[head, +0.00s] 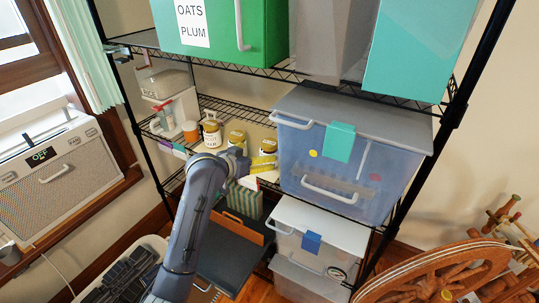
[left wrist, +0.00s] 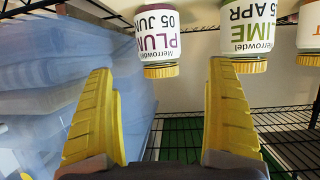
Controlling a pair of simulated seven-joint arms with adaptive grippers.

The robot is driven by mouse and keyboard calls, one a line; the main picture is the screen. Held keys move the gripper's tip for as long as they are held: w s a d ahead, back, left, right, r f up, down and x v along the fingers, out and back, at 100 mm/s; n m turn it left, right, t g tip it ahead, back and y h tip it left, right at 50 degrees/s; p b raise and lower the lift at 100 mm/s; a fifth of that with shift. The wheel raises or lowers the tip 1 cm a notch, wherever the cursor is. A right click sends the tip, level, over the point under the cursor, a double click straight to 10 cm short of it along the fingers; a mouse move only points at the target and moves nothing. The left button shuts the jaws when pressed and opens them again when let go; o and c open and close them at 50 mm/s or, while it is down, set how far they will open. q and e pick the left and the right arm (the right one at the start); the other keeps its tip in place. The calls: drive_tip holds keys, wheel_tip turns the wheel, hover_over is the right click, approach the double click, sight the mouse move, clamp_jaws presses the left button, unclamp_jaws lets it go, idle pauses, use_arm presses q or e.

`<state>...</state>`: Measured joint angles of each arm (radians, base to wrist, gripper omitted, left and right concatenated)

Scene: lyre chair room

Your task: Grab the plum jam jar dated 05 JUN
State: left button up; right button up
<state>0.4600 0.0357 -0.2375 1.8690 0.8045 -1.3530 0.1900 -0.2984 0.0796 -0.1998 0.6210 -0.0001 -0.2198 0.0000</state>
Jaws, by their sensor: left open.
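The plum jam jar (left wrist: 158,40) shows in the left wrist view with a purple-lettered label reading PLUM and 05 JUN and a yellow lid. It appears upside down there, ahead of my fingers and between them. In the head view it is the rightmost jar (head: 268,146) on the wire shelf, its label too small to read. My left gripper (left wrist: 165,115) is open and empty, its yellow fingers apart and short of the jar. In the head view the left gripper (head: 252,160) is at the shelf's front, partly hiding the jars. My right gripper is not in view.
A green-lettered LIME jar (left wrist: 240,35) stands close beside the plum jar, with another jar (left wrist: 309,35) beyond. A translucent blue bin (head: 335,165) is right of the jars. An orange cup (head: 190,131) stands left. The wire shelf above (head: 255,72) limits headroom.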

sight(269, 150)
use_arm(q)
drive_tip(key=shift+x, duration=4.4)
drive_tip(key=shift+c, duration=0.2)
drive_tip(key=shift+d+r, duration=0.1)
drive_tip(key=shift+r, duration=0.05)
drive_tip(key=c, duration=1.6)
